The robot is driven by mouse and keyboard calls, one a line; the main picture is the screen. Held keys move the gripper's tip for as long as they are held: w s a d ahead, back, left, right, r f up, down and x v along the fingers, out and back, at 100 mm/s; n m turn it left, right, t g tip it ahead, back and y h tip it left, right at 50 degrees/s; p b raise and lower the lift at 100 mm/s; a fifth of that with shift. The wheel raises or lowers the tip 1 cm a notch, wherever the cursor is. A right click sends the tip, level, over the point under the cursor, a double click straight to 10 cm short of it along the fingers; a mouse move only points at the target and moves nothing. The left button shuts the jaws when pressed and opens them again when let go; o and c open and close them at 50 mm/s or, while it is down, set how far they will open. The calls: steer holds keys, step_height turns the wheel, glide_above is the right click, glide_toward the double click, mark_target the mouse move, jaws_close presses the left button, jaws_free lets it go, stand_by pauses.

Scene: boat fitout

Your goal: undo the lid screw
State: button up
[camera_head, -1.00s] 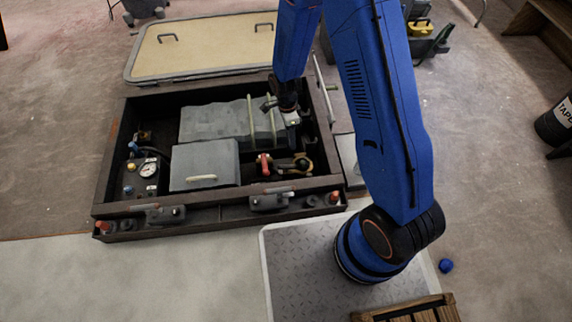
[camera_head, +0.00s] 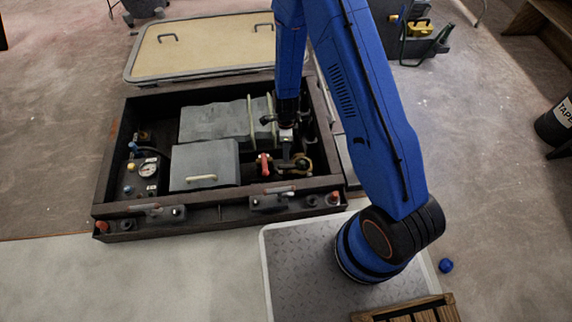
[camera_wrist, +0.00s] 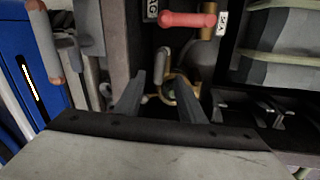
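My gripper (camera_head: 287,158) is down inside the dark open bay, beside a brass-coloured round fitting (camera_head: 303,163). In the wrist view my gripper (camera_wrist: 160,80) shows two dark fingers apart, with nothing gripped between them. The brass fitting (camera_wrist: 184,90) lies beyond the fingertips, partly hidden by the right finger. A small pale upright piece (camera_wrist: 161,58) stands by the fitting, in line with the gap; I cannot tell for sure whether it is the lid screw. I cannot tell how far the fingertips are from it.
A red-handled valve (camera_head: 264,164) sits just left of the gripper; its red handle (camera_wrist: 188,20) also shows in the wrist view. Grey boxes (camera_head: 204,165) and a pressure gauge (camera_head: 148,170) fill the bay's left. The bay's front rim (camera_head: 230,212) stands close. A tan hatch panel (camera_head: 200,48) lies behind.

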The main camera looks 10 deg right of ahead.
mark_target(287, 168)
steer(key=shift+s+a+f, duration=0.1)
steer(key=shift+s+f, duration=0.2)
steer(key=shift+f, duration=1.15)
steer(key=shift+s+f, duration=0.25)
steer(key=shift+f, duration=1.15)
steer(key=shift+s+a+f, duration=0.1)
steer(key=shift+s+f, duration=0.2)
steer(key=shift+f, duration=1.15)
jaws_close()
